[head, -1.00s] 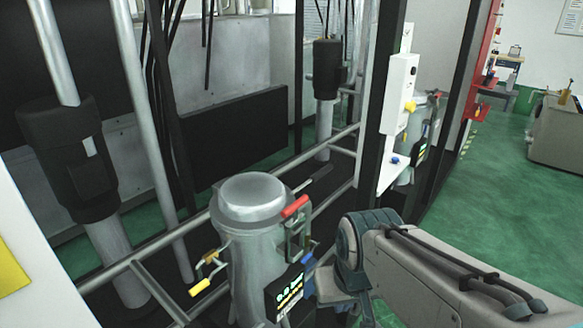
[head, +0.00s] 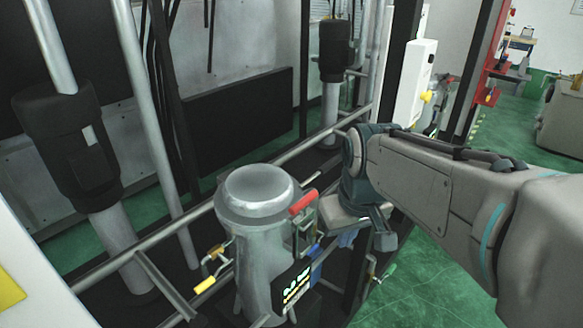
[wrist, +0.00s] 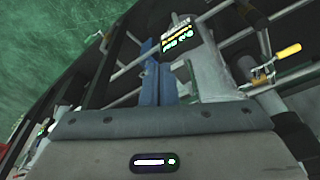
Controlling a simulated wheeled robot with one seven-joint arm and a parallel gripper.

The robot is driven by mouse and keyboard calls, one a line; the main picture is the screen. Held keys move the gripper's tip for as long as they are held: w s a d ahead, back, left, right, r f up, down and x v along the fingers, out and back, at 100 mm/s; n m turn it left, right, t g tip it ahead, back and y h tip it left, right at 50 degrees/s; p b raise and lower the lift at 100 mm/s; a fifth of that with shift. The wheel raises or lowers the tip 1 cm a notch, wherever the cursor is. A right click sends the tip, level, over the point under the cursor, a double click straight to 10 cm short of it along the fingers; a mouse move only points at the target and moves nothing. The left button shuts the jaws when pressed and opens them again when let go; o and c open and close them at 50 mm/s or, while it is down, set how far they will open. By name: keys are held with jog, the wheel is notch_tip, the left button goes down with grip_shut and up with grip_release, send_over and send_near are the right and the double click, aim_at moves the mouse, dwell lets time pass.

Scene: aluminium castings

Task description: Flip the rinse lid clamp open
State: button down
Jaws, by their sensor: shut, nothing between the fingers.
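The rinse canister (head: 258,262) stands upright with a round metal lid (head: 256,190) on top. The lid clamp (head: 304,203) is at the lid's right edge, its red handle sloping up to the right. My gripper (head: 345,239) is to the right of the clamp and a little lower, apart from it, with the hand partly hiding the fingers. In the wrist view, my gripper's blue fingers (wrist: 160,76) are together and empty. The canister body (wrist: 212,68) shows beside them there; the red handle cannot be made out in that view.
A yellow-handled valve (head: 207,283) is left of the canister; it also shows in the wrist view (wrist: 288,52). A lit display (head: 297,288) is on the canister's front. Metal rails and dark posts surround it. Green floor (head: 440,275) is open at the right.

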aim_at(297, 200)
jog(key=w+a+r+n+p, duration=0.1)
jog(key=w+a+r+n, duration=0.2)
jog(key=w+r, duration=0.2)
jog(key=w+a+r+n+g+p, duration=0.1)
jog(key=w+a+r+n, duration=0.2)
jog(key=w+r, duration=0.2)
jog(key=shift+w+a+r+y, duration=0.25)
jog(key=shift+w+y, duration=0.15)
jog(key=shift+w, duration=0.7)
jog(key=f, duration=0.6)
jog(key=w+a+f, duration=0.1)
jog(key=f, duration=0.3)
jog(key=shift+p, duration=0.4)
jog(key=shift+s+d+b, duration=0.1)
jog(key=shift+b, duration=0.2)
